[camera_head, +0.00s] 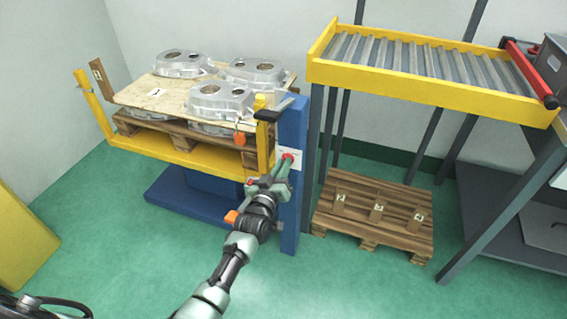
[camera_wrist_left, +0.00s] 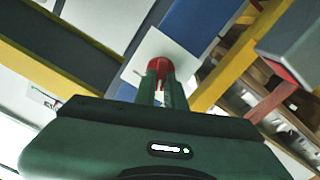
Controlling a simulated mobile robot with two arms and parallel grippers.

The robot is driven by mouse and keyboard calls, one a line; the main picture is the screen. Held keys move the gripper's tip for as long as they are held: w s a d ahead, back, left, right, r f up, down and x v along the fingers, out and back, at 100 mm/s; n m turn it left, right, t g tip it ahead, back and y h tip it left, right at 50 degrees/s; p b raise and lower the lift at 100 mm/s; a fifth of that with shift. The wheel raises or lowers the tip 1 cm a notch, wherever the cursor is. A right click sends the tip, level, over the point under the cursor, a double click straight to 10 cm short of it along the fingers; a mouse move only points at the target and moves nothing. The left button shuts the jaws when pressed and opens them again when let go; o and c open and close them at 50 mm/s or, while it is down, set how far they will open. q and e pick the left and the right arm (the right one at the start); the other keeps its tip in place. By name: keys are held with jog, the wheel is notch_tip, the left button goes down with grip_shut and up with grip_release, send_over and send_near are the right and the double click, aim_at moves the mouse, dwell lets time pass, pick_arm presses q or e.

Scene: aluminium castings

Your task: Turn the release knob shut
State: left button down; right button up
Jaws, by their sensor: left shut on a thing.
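The red release knob (camera_head: 288,156) sits on a white plate (camera_head: 297,163) on the blue column (camera_head: 292,130) of the lift. In the left wrist view the knob (camera_wrist_left: 160,66) is between the fingertips, in front of the white plate (camera_wrist_left: 182,62). My left gripper (camera_head: 283,164) reaches up to the column and is shut on the knob. It also shows in the left wrist view (camera_wrist_left: 162,85), its two green fingers close together. The fingers hide part of the knob, so its turned angle cannot be told. My right gripper is not in view.
The lift's yellow frame (camera_head: 190,162) carries a wooden pallet with several aluminium castings (camera_head: 218,100). A yellow roller conveyor (camera_head: 420,88) stands on the right, with an empty wooden pallet (camera_head: 372,222) on the floor below. Green floor (camera_head: 330,280) is free in front.

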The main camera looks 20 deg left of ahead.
pick_arm(q)
jog(key=shift+f+n, duration=0.15)
jog(key=shift+n, duration=1.75)
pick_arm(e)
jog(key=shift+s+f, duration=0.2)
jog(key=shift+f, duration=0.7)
pick_arm(q)
jog(key=c, duration=1.5)
grip_release()
jog(key=shift+s, duration=0.1)
jog(key=s+p, duration=0.1)
jog(key=s, duration=0.3)
jog(key=s+p, duration=0.1)
jog(key=s, duration=0.2)
jog(key=shift+s+a, duration=0.2)
jog(key=shift+s, duration=0.15)
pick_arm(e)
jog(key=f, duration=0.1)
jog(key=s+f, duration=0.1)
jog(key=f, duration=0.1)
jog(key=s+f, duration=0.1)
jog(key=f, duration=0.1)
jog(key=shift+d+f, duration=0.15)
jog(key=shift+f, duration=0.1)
